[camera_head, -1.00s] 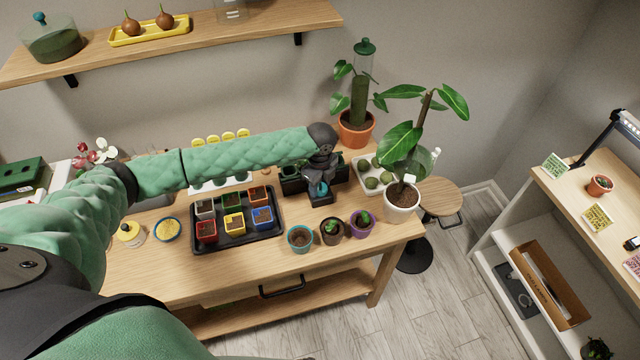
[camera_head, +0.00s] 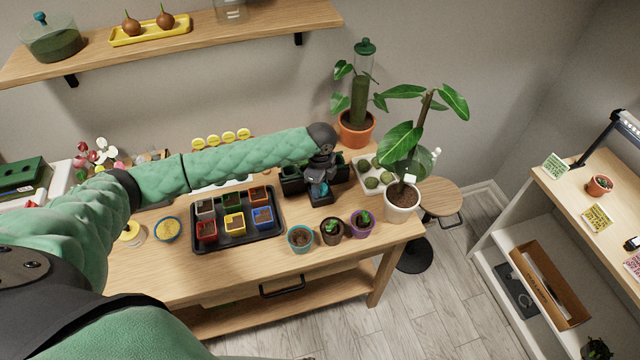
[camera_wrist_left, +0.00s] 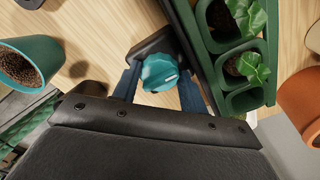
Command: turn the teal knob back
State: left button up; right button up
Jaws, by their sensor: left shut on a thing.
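The teal knob (camera_wrist_left: 160,72) sits on a dark base (camera_wrist_left: 160,42) beside the green planter in the left wrist view. In the head view my left gripper (camera_head: 319,183) points down at the table's right part. My right gripper does not show.
A green planter (camera_wrist_left: 232,60) with several seedlings stands right against the base. A black tray (camera_head: 236,244) of coloured pots lies to the left. Small pots, including a teal pot (camera_head: 300,238), stand in front. A large plant in a white pot (camera_head: 402,203) stands to the right.

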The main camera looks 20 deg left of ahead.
pick_arm(q)
jog(key=o, duration=0.7)
jog(key=shift+r, duration=0.15)
jog(key=shift+d, duration=0.1)
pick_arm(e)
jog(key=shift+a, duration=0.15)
pick_arm(q)
jog(key=shift+r+b, duration=0.35)
jog(key=shift+b, duration=0.1)
notch_tip(320, 180, up, 6)
jog(key=b, duration=0.2)
jog(key=shift+f+b, duration=0.1)
jog(key=shift+b, duration=0.3)
jog(key=shift+r, duration=0.65)
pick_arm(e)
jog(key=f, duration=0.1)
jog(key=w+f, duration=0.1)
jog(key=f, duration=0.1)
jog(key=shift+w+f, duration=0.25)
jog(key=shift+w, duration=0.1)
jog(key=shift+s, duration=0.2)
